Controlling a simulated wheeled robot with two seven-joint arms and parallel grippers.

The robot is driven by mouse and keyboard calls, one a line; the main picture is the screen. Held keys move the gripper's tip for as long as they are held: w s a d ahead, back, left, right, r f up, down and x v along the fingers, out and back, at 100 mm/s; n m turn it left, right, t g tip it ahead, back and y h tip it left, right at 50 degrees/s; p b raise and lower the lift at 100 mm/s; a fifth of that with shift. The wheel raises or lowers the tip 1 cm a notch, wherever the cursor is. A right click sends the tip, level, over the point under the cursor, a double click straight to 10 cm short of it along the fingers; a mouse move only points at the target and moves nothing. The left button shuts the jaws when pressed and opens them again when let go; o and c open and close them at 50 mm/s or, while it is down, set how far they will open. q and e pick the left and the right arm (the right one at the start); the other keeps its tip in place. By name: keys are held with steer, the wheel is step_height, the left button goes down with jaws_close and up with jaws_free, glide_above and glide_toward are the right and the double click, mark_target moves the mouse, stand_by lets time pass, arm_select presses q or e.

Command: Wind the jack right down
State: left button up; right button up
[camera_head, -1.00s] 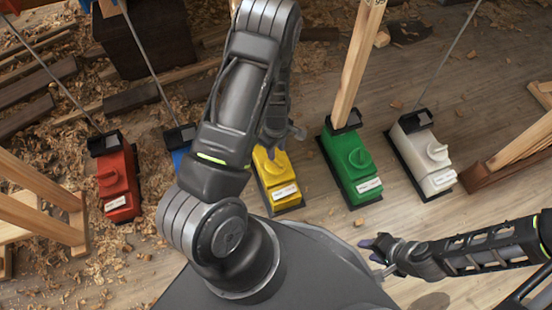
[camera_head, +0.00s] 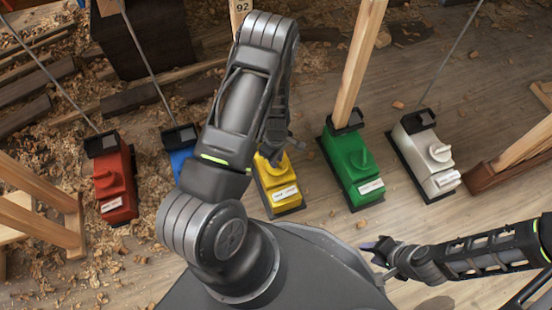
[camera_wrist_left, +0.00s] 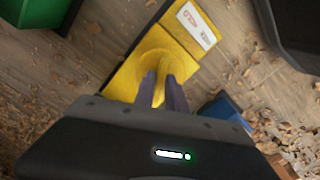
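A row of jacks stands on the floor in the head view: red (camera_head: 115,185), blue (camera_head: 181,160), yellow (camera_head: 280,192), green (camera_head: 352,172) and white (camera_head: 427,160). Each of the red, yellow, green and white ones shows a knob on top and a white label. My left gripper (camera_wrist_left: 161,88) is over the yellow jack (camera_wrist_left: 128,76). In the left wrist view its two fingers are on either side of the raised bar of the yellow knob, closed on it. My left arm hides part of the yellow jack in the head view. My right gripper (camera_head: 378,259) is open and empty, low at the right.
A wooden prop (camera_head: 360,65) rises from the green jack. Thin rods rise from the red, blue and white jacks. Wooden trestle legs (camera_head: 40,215) stand at the left, and a timber (camera_head: 515,155) at the right. Shavings litter the floor.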

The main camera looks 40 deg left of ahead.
arm_select(q)
jaws_close()
steer(key=shift+n, duration=0.5)
steer(key=n+p, duration=0.1)
steer(key=n, duration=0.4)
steer(key=n+p, duration=0.1)
steer(key=n, duration=0.4)
steer(key=shift+p, duration=0.4)
stand_by(0.5)
steer(key=shift+o, duration=2.1)
jaws_free()
